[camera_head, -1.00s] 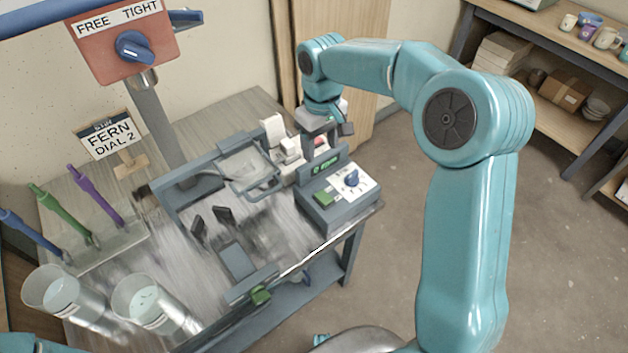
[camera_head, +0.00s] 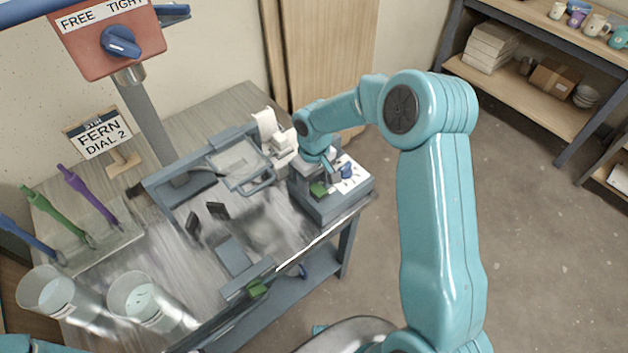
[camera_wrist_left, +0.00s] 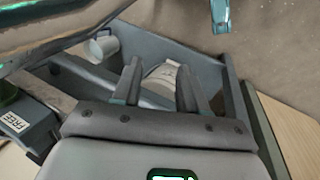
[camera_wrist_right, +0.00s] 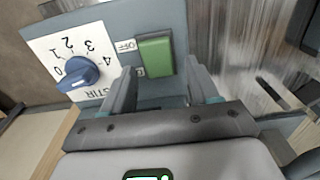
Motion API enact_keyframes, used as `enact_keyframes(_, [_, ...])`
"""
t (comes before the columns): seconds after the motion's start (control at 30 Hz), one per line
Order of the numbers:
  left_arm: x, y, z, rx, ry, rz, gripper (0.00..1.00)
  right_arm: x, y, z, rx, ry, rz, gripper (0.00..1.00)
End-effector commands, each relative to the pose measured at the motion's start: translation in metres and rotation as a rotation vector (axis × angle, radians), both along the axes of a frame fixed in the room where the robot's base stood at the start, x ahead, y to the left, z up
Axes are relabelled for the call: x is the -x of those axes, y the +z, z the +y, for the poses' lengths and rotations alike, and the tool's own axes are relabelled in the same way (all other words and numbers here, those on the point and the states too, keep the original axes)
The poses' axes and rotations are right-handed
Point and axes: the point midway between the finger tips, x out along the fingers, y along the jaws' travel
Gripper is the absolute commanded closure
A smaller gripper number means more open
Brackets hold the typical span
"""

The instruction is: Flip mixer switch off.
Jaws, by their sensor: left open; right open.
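The mixer's grey control box (camera_head: 335,205) stands at the right corner of the bench. Its green rocker switch (camera_head: 318,189) also shows in the right wrist view (camera_wrist_right: 155,55), with an OFF label (camera_wrist_right: 126,45) beside it. I cannot tell which end is pressed. A blue STIR dial (camera_wrist_right: 77,72) sits beside the switch. My right gripper (camera_wrist_right: 160,76) is open and empty, its fingers either side of the switch's near end in that view; I cannot tell whether they touch it. My left gripper (camera_wrist_left: 158,75) is open and empty in the left wrist view.
Two buckets (camera_head: 150,303) stand at the front left, near several coloured sticks (camera_head: 92,195) in a rack. A FERN DIAL 2 sign (camera_head: 98,137) and a red FREE/TIGHT panel (camera_head: 105,45) stand behind. A white mug (camera_wrist_left: 103,45) shows near my left gripper.

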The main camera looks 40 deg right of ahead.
Motion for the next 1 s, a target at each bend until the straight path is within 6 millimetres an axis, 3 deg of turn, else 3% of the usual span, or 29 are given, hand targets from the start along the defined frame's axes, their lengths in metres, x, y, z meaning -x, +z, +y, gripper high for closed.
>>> enact_keyframes(0.33, [0.0, 0.0, 0.0, 0.0, 0.0, 0.0, 0.57, -0.002, -0.005, 0.0, 0.001, 0.0, -0.002, 0.4])
enact_keyframes(0.5, [0.0, 0.0, 0.0, 0.0, 0.0, 0.0, 0.57, -0.001, -0.005, 0.0, 0.001, 0.0, -0.001, 0.96])
enact_keyframes(0.67, [0.0, -0.004, 0.0, 0.0, 0.0, 0.0, 0.57, -0.001, -0.006, 0.0, 0.0, 0.0, -0.009, 0.97])
enact_keyframes(1.0, [0.0, -0.071, 0.0, 0.0, 0.0, 0.001, 0.57, 0.006, -0.012, -0.002, -0.017, -0.001, -0.244, 0.96])
